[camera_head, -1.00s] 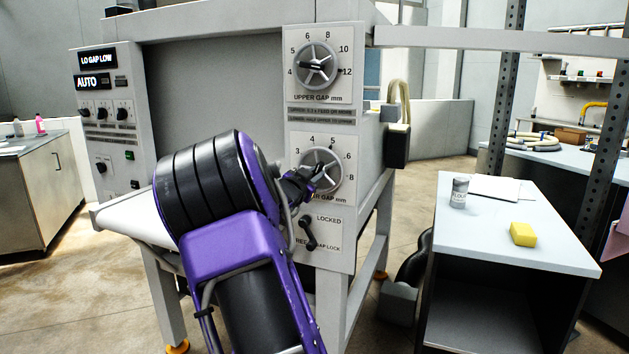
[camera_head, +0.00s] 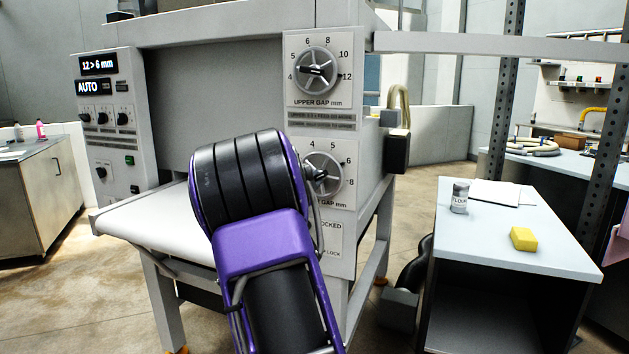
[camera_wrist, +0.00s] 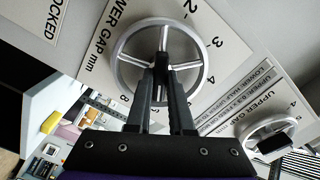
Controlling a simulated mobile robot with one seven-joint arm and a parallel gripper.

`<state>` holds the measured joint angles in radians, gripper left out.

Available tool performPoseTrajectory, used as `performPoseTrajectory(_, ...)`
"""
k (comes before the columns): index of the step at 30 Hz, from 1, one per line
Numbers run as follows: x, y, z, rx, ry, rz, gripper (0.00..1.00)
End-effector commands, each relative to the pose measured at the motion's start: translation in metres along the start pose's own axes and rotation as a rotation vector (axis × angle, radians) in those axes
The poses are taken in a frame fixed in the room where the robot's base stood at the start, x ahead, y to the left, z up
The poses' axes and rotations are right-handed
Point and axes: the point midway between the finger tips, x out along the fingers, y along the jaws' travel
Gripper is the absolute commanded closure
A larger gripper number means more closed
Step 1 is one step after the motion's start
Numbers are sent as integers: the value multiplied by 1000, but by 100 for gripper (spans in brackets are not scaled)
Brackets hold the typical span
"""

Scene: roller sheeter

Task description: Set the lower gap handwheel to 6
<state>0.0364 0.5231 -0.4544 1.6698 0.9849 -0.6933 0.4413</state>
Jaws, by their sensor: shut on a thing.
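The lower gap handwheel (camera_head: 327,188) is a silver spoked wheel on the white panel of the machine. Its dark pointer (camera_head: 338,168) points up and right, about toward the 6 mark. My arm covers the wheel's left part in the head view. In the wrist view the lower handwheel (camera_wrist: 123,68) fills the upper middle, and my gripper (camera_wrist: 162,68) has its two dark fingers close together on the grip at its hub. The display (camera_head: 98,65) reads "12 > 6 mm".
A side table (camera_head: 520,262) with a flour tin (camera_head: 460,196) and yellow sponge (camera_head: 523,238) stands right.

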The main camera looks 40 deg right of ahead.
Motion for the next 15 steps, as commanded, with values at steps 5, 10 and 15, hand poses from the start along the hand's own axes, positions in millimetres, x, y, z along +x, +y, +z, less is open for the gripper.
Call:
performPoseTrajectory(5, 0, 0, 1, 12, -1, 1, 100)
performPoseTrajectory(10, 0, 0, 1, 12, -2, 1, 100)
performPoseTrajectory(15, 0, 0, 1, 12, -2, 1, 75)
